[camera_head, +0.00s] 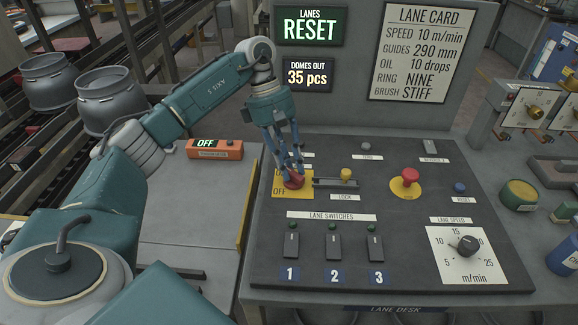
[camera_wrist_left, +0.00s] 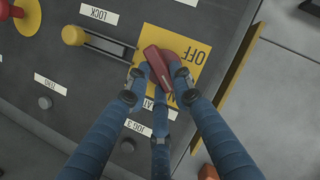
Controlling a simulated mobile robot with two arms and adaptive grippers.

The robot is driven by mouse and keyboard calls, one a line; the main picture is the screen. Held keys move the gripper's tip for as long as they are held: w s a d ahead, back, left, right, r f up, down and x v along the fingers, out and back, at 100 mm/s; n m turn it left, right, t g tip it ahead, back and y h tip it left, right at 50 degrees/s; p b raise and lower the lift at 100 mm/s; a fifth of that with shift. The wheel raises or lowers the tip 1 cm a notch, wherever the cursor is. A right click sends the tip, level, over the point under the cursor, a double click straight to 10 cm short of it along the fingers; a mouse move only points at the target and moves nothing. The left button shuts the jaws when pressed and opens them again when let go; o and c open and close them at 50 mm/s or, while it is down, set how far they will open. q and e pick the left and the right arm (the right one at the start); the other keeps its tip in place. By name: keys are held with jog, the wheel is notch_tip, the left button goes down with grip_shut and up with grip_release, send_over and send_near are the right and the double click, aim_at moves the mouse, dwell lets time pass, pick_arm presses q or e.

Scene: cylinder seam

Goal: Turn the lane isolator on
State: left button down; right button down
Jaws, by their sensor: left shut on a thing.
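The lane isolator is a red handle (camera_head: 293,182) on a yellow plate (camera_head: 303,191) at the left of the dark desk panel. OFF is printed on the plate's lower left in the head view; the other marking is partly covered. My left gripper (camera_head: 291,168) reaches down from above and is shut on the red handle. The wrist view shows the blue fingers (camera_wrist_left: 159,84) around the red handle (camera_wrist_left: 153,58), which lies across the plate (camera_wrist_left: 195,72). I cannot tell exactly which marking it points at. My right gripper is not in view.
A yellow LOCK knob (camera_head: 346,174) on a slider sits just right of the plate. A red mushroom button (camera_head: 410,177), a lane speed dial (camera_head: 467,245) and several black lane switches (camera_head: 334,246) are on the panel. The display (camera_head: 310,26) reads LANES RESET. An orange box (camera_head: 214,149) showing OFF sits left.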

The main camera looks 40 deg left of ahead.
pick_arm(q)
jog(key=shift+w+d+r+m+g, duration=0.15)
jog(key=shift+m+g, duration=0.15)
jog(key=shift+m, duration=0.4)
jog(key=c, duration=1.5)
grip_release()
jog(key=shift+r, duration=0.1)
jog(key=v, duration=1.1)
jog(key=shift+r, duration=0.35)
